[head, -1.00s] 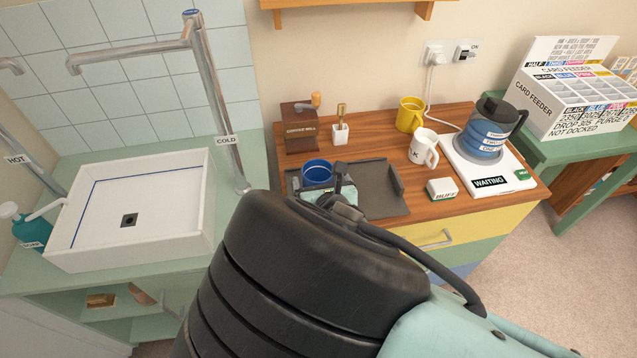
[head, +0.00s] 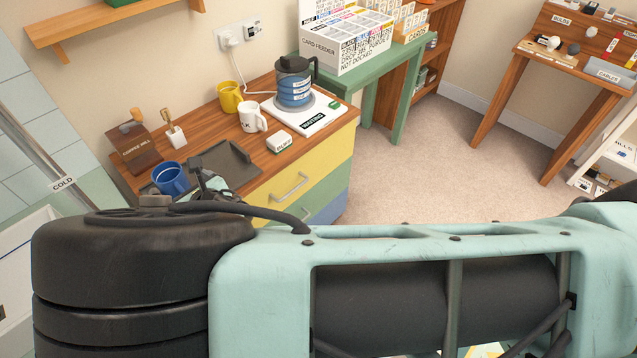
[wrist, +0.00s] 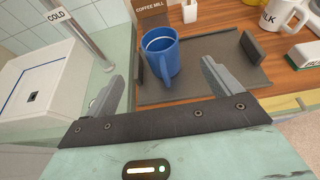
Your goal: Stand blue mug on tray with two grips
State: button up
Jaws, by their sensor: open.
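The blue mug (head: 170,178) stands upright, open end up, at the left end of the dark grey tray (head: 232,158). In the wrist view the mug (wrist: 160,58) shows between and beyond my two fingers, its handle on the near side. Its base appears to rest on the tray (wrist: 205,90), near the left rim. My gripper (wrist: 160,80) is open and empty, with one finger on each side of the mug in the picture. In the head view my gripper (head: 207,185) is small and dark beside the mug, partly hidden by my arm.
A coffee mill (head: 135,147) and a white pot with a brush (head: 174,135) stand behind the tray. A yellow mug (head: 230,97), white mug (head: 252,117), small box (head: 279,141) and kettle on a white base (head: 295,85) stand to the right. The sink (wrist: 45,85) lies left.

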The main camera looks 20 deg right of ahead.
jog(key=d+r+m+g+h, duration=0.1)
jog(key=d+m+g+h, duration=0.2)
jog(key=d+m, duration=0.6)
jog(key=s+d+r+m+g+h, duration=0.1)
jog(key=s+d+r+m+g, duration=0.2)
jog(key=s+d+r+m, duration=0.3)
jog(key=s+d+r+m+g+h, duration=0.1)
jog(key=s+d+r+m+g, duration=0.1)
jog(key=s+d+r+m, duration=0.5)
jog(key=s+d+r+m+g+h, duration=0.1)
jog(key=s+d+r+m+g, duration=0.2)
jog(key=s+d+r+m, duration=0.4)
jog(key=s+m, duration=0.5)
jog(key=s, duration=0.2)
jog(key=shift+s+g, duration=0.3)
jog(key=shift+s, duration=0.05)
